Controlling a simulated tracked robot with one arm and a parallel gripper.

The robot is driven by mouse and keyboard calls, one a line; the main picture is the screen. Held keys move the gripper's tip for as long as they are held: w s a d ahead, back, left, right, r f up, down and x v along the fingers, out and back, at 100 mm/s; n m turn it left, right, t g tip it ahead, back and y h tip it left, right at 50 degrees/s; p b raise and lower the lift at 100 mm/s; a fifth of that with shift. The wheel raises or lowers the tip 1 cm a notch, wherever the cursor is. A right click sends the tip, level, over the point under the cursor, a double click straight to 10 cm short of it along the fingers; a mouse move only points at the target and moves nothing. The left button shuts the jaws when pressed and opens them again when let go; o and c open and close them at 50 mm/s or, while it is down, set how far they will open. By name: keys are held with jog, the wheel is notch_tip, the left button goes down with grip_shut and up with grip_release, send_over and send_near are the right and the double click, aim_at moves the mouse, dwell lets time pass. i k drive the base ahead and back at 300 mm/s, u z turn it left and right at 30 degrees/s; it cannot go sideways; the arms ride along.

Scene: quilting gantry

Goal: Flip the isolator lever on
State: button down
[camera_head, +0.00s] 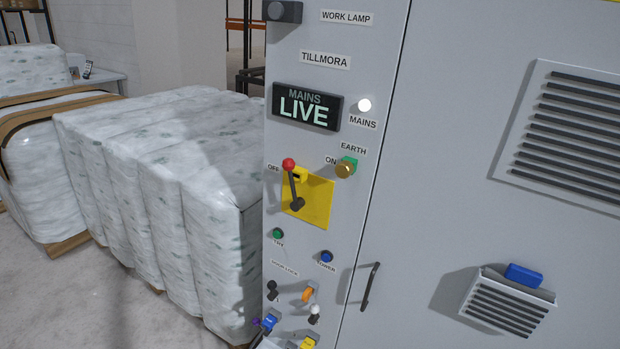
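The isolator lever (294,185) is a dark arm with a red knob, mounted on a yellow plate (318,197) on the grey control panel (340,230). Its knob points up and slightly left, on the side of the OFF label (273,168). The ON label (331,160) is to the right of the knob, beside a brass-coloured round fitting (346,169) with green behind it, under the EARTH label. My gripper is not seen in this view.
A display (307,106) above reads MAINS LIVE, beside a bright white MAINS lamp (364,105). Small buttons and several toggles sit below the lever. A door handle (370,287) and a vented box (508,304) project at the right. Wrapped bales (165,190) stand at the left.

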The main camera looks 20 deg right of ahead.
aim_at(288, 164)
jog(key=z, duration=0.05)
jog(key=i, duration=1)
jog(key=u, duration=0.05)
